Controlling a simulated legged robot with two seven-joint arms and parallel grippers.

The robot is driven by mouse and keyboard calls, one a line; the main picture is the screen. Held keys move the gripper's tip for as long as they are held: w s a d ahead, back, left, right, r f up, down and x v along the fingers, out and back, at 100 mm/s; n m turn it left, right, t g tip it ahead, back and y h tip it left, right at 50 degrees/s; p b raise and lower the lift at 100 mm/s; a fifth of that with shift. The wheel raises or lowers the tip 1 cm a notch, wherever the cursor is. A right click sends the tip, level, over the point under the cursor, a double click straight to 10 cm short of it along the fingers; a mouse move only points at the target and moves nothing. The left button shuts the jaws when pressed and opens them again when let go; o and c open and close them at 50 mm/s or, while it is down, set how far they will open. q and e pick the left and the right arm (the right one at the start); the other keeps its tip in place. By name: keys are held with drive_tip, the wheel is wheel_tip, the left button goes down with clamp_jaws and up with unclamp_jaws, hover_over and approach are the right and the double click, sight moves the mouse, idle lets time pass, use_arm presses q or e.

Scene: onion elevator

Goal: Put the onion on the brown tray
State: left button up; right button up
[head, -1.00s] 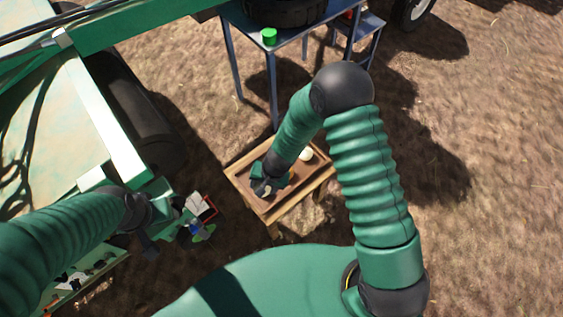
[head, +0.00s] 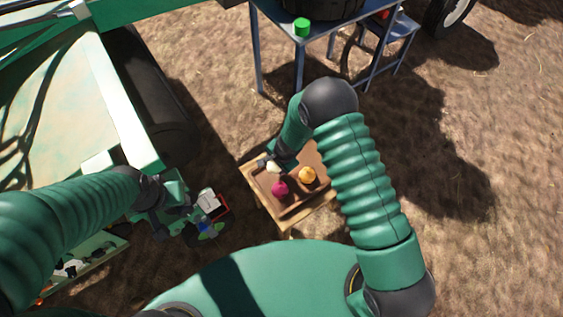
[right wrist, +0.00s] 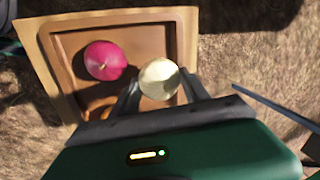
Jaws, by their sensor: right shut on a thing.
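The brown tray (head: 300,207) is a shallow wooden box with a raised rim, and it also fills the upper left of the right wrist view (right wrist: 65,85). My right gripper (head: 270,163) is over the tray's left part in the head view. In the right wrist view its fingers (right wrist: 160,88) are shut on a pale, round onion (right wrist: 158,77). I cannot tell whether the onion touches the tray floor. A magenta onion-like vegetable (head: 279,188) and an orange one (head: 307,175) lie in the tray. My left gripper (head: 183,218) is beside the green machine; its jaw state is unclear.
A blue-grey metal table (head: 277,45) with a green cup (head: 302,27) and a dark round container (head: 325,8) stands behind the tray. The green machine (head: 70,120) is at left. Small red, white and blue objects (head: 210,208) are near my left gripper. Bare ground lies right.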

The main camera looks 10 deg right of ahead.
drive_tip(key=shift+w+d+f, duration=0.1)
drive_tip(key=shift+w+d, duration=0.25)
drive_tip(key=shift+d, duration=0.2)
drive_tip(key=shift+w+d+f, duration=0.1)
drive_tip(key=shift+w+d, duration=0.25)
drive_tip(key=shift+d, duration=0.2)
drive_tip(key=f, duration=0.1)
drive_tip(key=f+b, duration=0.2)
drive_tip(key=shift+d+f, duration=0.3)
drive_tip(key=shift+f, duration=0.1)
drive_tip(key=shift+r, duration=0.15)
drive_tip(key=shift+c, duration=0.8)
drive_tip(key=shift+a, duration=0.2)
drive_tip(key=o, duration=1.2)
use_arm(q)
drive_tip(key=shift+d+f, duration=0.35)
drive_tip(key=shift+f, duration=0.35)
use_arm(e)
drive_tip(key=o, duration=0.4)
drive_tip(key=shift+d, duration=0.1)
